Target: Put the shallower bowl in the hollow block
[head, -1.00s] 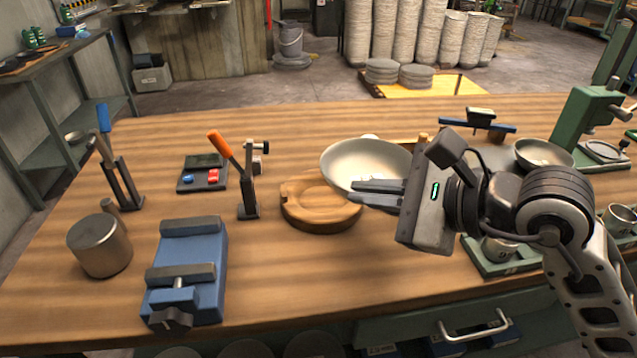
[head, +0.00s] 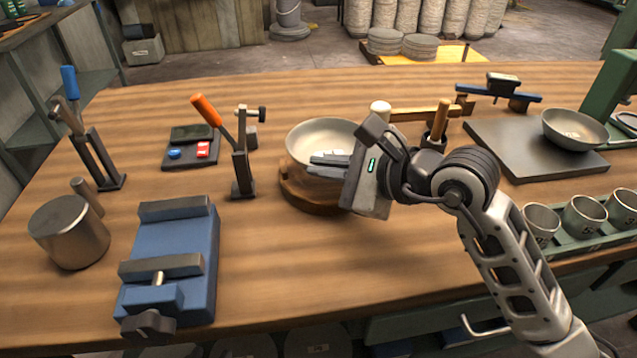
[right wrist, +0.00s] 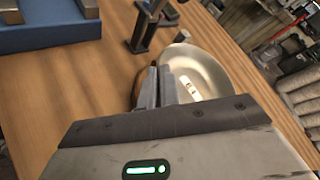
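A pale metal bowl (head: 312,134) is over the round wooden hollow block (head: 300,192), roughly level. Whether it rests in the hollow or hangs just above cannot be told, as its near side is partly hidden by my fingers. My right gripper (head: 328,164) reaches in from the right, its two fingers close together at the bowl's near rim; it appears shut on it. The right wrist view shows the fingers (right wrist: 162,88) at the rim of this bowl (right wrist: 205,68). A second bowl (head: 575,130) sits on a dark slab at right. My left gripper is not in view.
An orange-handled toggle clamp (head: 242,165) stands close left of the block. A blue vise (head: 170,255) is at front left, beside a metal cylinder (head: 70,232). A wooden-handled item (head: 438,122) stands behind my right wrist. Metal cups (head: 583,215) stand at right. The front-middle tabletop is clear.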

